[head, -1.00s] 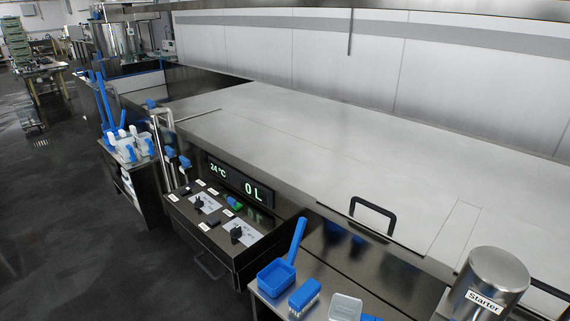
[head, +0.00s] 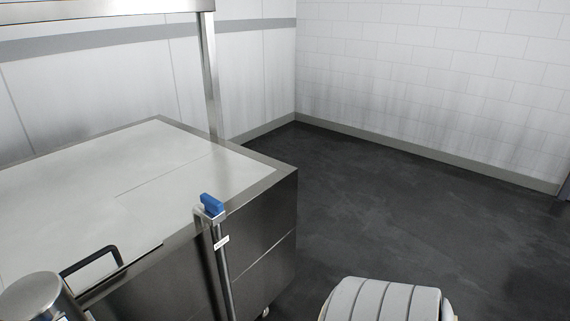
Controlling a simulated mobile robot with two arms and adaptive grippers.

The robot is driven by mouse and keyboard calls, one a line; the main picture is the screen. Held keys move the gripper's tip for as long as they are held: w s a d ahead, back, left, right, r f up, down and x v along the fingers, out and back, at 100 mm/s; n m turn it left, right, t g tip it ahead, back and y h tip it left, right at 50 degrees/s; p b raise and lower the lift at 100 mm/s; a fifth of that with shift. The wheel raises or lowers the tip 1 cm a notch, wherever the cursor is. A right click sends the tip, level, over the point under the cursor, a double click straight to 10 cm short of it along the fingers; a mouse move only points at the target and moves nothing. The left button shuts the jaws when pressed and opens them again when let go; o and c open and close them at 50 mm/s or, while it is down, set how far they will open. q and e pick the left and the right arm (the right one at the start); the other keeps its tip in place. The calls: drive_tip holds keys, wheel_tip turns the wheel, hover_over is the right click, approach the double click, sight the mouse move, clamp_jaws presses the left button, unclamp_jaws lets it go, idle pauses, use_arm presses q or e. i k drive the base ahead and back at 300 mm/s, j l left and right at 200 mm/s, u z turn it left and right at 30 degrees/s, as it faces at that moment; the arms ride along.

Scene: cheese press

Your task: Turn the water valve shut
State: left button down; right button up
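A blue valve handle (head: 211,204) sits on top of a steel pipe (head: 225,270) at the front right corner of the large steel vat (head: 265,240). A small white label (head: 221,242) is on the pipe just below the handle; its text is too small to read, so I cannot tell if this is the water valve. Neither of my grippers is in view.
The vat's flat lid has a black handle (head: 90,262), with a steel canister (head: 35,297) in front. A white ribbed, rounded object (head: 385,302) stands at the bottom right. Dark floor (head: 400,215) right of the vat is clear up to the tiled wall.

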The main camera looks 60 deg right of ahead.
sight(215, 205)
drive_tip(key=z, duration=1.45)
